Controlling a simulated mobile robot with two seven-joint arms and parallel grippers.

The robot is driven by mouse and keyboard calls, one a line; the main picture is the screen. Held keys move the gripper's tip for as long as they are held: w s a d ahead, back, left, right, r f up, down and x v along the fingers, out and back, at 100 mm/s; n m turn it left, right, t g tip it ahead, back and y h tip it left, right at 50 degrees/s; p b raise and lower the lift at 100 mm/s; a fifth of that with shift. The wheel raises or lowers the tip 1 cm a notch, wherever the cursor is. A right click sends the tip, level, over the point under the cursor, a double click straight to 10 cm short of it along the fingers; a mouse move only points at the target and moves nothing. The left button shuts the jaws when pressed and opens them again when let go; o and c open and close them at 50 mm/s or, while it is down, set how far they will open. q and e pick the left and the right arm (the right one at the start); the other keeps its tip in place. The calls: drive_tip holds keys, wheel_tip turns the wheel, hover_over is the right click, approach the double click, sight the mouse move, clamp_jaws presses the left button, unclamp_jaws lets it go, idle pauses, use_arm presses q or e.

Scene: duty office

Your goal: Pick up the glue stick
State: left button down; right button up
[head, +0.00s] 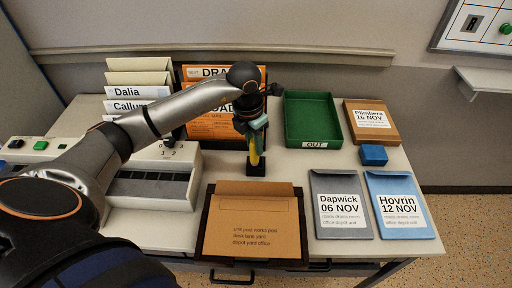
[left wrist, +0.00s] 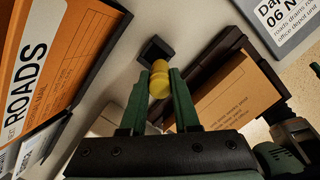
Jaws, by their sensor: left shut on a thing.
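The yellow glue stick (head: 254,157) is in the grip of my left gripper (head: 257,130), above the middle of the table. In the left wrist view the glue stick (left wrist: 159,80) stands between the two green fingers of the left gripper (left wrist: 159,100), which are shut on it. A small black square holder (head: 256,169) is just below it; the holder (left wrist: 155,50) also shows beyond its far end in the left wrist view. I cannot tell whether the stick's lower end is inside the holder or clear of it.
A green OUT tray (head: 335,121) and a blue block (head: 374,155) are to the right. Orange folders (head: 212,128) stand behind on the left. A brown envelope in a dark tray (head: 252,226) lies in front. Dapwick (head: 340,205) and Hovrin (head: 398,204) envelopes lie front right.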

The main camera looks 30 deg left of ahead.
use_arm(q)
drive_tip(key=s+d+r+b, duration=0.1)
drive_tip(key=s+d+r, duration=0.2)
drive_tip(key=s+r, duration=0.5)
drive_tip(key=s, duration=0.4)
drive_tip(key=shift+d+r, duration=0.15)
drive_tip(key=shift+d, duration=0.1)
drive_tip(key=shift+w, duration=0.1)
